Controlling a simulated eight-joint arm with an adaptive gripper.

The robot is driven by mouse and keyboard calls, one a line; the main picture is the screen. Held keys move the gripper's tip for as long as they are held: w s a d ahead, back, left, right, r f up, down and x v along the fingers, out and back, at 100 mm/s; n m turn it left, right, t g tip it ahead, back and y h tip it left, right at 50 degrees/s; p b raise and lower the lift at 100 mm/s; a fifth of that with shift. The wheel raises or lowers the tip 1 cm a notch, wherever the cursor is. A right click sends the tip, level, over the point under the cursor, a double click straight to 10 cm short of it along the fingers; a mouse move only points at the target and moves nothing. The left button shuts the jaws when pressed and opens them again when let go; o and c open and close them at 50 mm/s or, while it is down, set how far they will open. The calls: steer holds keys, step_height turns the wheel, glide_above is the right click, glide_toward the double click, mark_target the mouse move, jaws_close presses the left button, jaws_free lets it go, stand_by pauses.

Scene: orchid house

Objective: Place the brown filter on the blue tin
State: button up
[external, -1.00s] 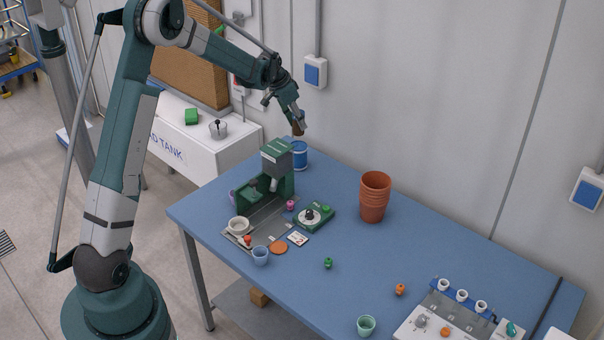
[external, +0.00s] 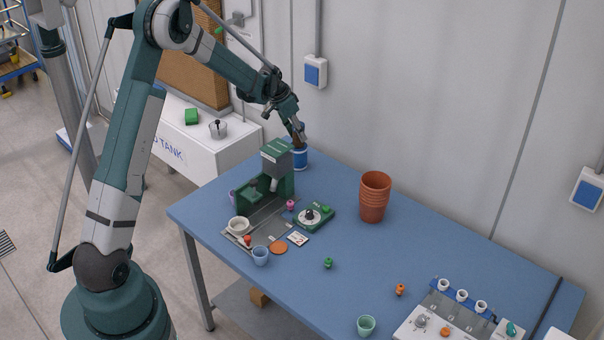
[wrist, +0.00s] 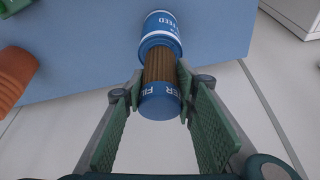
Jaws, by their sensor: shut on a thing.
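The brown filter (wrist: 160,68) is a ribbed brown cylinder with a blue lettered end cap, held between the fingers of my gripper (wrist: 158,98). In the external view my gripper (external: 299,134) points down at the table's far left corner, just over the blue tin (external: 300,160). The tin also shows in the wrist view (wrist: 161,27), blue with a white band, in line beyond the filter's far end. The filter's far end meets or overlaps the tin's top in the picture; I cannot tell whether they touch.
A green and grey machine (external: 268,182) stands close in front of the tin. A stack of terracotta pots (external: 374,196) stands to the right. The wall is close behind. The blue table (external: 440,240) is clear around its middle right.

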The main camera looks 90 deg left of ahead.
steer(key=shift+f, duration=0.15)
steer(key=o, duration=0.9)
steer(key=shift+r, duration=0.2)
steer(key=shift+v, duration=5.95)
steer(key=shift+d, duration=0.15)
